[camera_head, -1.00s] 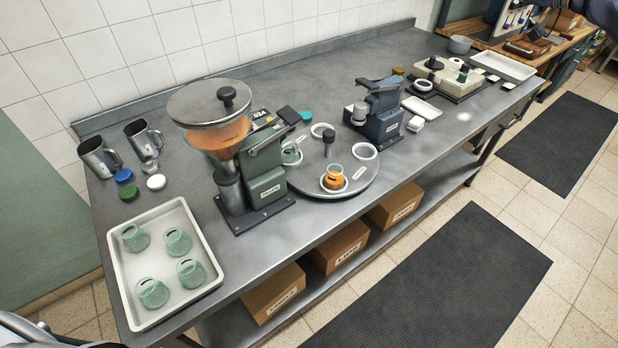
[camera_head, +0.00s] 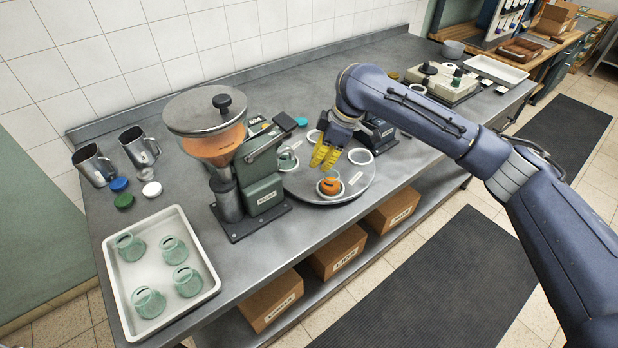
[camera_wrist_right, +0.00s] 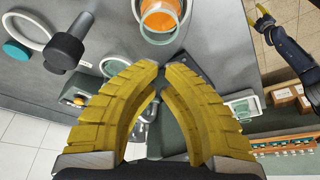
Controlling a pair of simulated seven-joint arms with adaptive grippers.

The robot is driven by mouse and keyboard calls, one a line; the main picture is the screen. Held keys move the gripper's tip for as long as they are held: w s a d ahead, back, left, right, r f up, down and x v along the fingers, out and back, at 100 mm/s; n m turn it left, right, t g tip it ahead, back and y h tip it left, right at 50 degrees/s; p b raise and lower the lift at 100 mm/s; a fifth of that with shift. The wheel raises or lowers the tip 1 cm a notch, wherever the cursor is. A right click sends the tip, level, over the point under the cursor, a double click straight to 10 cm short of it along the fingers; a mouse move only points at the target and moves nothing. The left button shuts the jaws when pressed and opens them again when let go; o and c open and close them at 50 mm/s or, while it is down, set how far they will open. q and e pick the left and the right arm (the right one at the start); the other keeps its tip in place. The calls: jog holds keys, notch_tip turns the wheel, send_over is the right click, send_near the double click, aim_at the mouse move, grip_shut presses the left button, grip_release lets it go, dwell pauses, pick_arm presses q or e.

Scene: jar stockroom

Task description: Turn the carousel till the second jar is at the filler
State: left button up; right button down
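The grey round carousel (camera_head: 345,190) stands on the bench. A jar filled with orange (camera_head: 328,187) sits in its front seat; it also shows at the top of the right wrist view (camera_wrist_right: 160,16). A green glass jar (camera_head: 287,160) sits at the carousel's left, beside the green filler (camera_head: 264,190). My right gripper (camera_head: 322,166) hangs over the carousel behind the orange jar. In the right wrist view its yellow fingertips (camera_wrist_right: 160,70) meet with nothing seen between them. The carousel's dark post (camera_wrist_right: 66,52) stands beside them, outside the fingers. My left gripper (camera_wrist_right: 262,20) shows small in that view.
A white tray (camera_head: 112,290) with several green jars lies at the front left. Coloured lids (camera_head: 124,201) and metal jugs (camera_head: 92,165) stand behind it. A blue machine (camera_head: 378,132) right of the carousel is partly hidden by my right arm. The bench front is clear.

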aim_at(306, 188)
jog(key=x, duration=1)
jog(key=shift+d, duration=0.15)
